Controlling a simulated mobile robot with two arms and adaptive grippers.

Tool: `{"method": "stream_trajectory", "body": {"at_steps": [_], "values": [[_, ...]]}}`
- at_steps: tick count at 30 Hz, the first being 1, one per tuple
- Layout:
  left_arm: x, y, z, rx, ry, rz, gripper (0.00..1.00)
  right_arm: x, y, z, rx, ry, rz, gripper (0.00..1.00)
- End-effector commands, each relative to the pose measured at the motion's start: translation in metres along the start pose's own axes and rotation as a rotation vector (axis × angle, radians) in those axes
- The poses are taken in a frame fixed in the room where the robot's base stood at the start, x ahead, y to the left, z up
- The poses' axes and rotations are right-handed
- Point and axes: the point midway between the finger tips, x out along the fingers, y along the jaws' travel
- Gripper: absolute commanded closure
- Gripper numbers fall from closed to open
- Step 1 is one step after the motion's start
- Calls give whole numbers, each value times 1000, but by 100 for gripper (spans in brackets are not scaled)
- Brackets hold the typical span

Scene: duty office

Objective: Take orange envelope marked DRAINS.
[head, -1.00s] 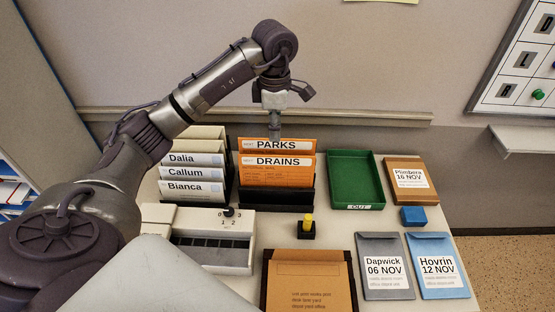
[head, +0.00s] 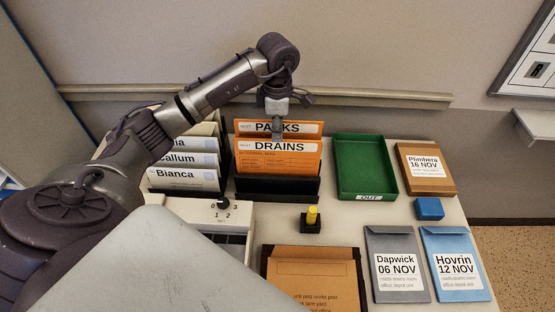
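The orange envelope marked DRAINS (head: 278,160) stands upright in a black rack (head: 277,188), in front of another orange envelope marked PARKS (head: 245,127). My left gripper (head: 277,132) points down at the top edge of DRAINS, near its middle. Its narrow fingers cover part of the PARKS label, while the DRAINS label is fully visible. The fingers overlap one another from this side, so I cannot tell whether they are apart or touch the envelope. My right gripper is out of view.
White folders, Bianca (head: 182,178) in front, stand left of the rack. In front are a yellow-topped black block (head: 311,218), a brown envelope (head: 312,278), and the Dapwick (head: 397,270) and Hovrin (head: 456,265) envelopes.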

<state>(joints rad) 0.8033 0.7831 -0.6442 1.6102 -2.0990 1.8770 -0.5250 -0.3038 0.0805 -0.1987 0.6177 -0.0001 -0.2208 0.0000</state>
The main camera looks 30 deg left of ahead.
Motion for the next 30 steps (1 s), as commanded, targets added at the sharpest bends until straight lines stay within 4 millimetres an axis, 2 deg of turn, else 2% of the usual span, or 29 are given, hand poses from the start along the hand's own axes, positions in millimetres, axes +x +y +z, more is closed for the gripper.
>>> {"method": "stream_trajectory", "body": {"at_steps": [3,10,18,27,30], "values": [[15,-1,1,1,0,-3,77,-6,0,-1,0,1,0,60],[33,0,0,-1,0,-3,77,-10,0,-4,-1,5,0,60],[72,0,0,1,0,-3,77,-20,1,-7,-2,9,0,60],[79,0,1,1,-1,1,77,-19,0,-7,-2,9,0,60],[79,0,0,1,-1,1,92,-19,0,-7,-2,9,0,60]]}}
